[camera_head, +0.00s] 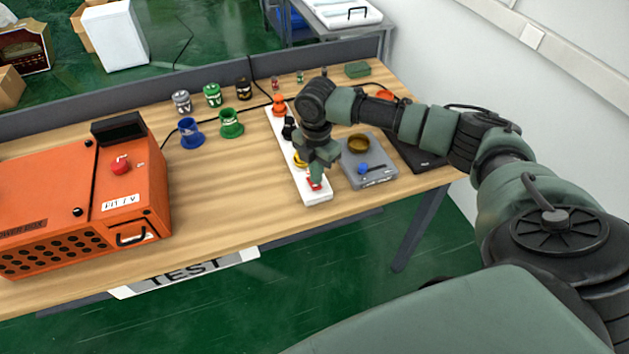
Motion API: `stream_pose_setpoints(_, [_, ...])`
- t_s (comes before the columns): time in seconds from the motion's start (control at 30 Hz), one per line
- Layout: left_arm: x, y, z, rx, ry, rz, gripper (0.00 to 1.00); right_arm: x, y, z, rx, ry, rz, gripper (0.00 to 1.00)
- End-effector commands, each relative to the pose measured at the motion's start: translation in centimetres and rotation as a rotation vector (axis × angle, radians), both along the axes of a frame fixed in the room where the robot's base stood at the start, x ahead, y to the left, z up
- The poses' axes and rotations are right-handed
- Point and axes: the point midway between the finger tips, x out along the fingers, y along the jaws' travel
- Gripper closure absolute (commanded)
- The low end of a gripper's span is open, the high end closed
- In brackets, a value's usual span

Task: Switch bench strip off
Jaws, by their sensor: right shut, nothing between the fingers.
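The white bench strip (318,198) lies on the wooden bench, running away from me. It carries an orange plug (279,104) at its far end, a black one partly hidden by my arm, and a yellow one (298,160). A red switch (315,183) sits near its near end. My right gripper (316,177) is shut and points down right at the red switch, partly covering it. I cannot tell whether the fingertips touch it, nor the switch's position. My left gripper is not in view.
An orange power box (85,200) with a red knob stands at the left. A grey scale (368,175) with a brown dish is close right of the strip. Blue (190,134) and green (231,124) cups stand left of it. Bare wood lies between the box and the strip.

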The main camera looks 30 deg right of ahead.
Motion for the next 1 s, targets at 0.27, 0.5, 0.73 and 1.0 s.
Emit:
stream_pose_setpoints(0.27, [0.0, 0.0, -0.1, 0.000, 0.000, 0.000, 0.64, 0.0, 0.0, -0.1, 0.000, 0.000, 0.000, 1.00])
stream_pose_setpoints(0.5, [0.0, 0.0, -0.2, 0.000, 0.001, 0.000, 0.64, 0.0, 0.0, -0.5, 0.000, 0.000, 0.000, 1.00])
stream_pose_setpoints(0.73, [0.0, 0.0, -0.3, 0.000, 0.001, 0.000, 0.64, 0.0, 0.0, -0.8, 0.000, 0.000, 0.000, 1.00])
stream_pose_setpoints(1.0, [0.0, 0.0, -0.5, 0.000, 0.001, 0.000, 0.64, 0.0, 0.0, -1.3, 0.000, 0.000, 0.000, 1.00])
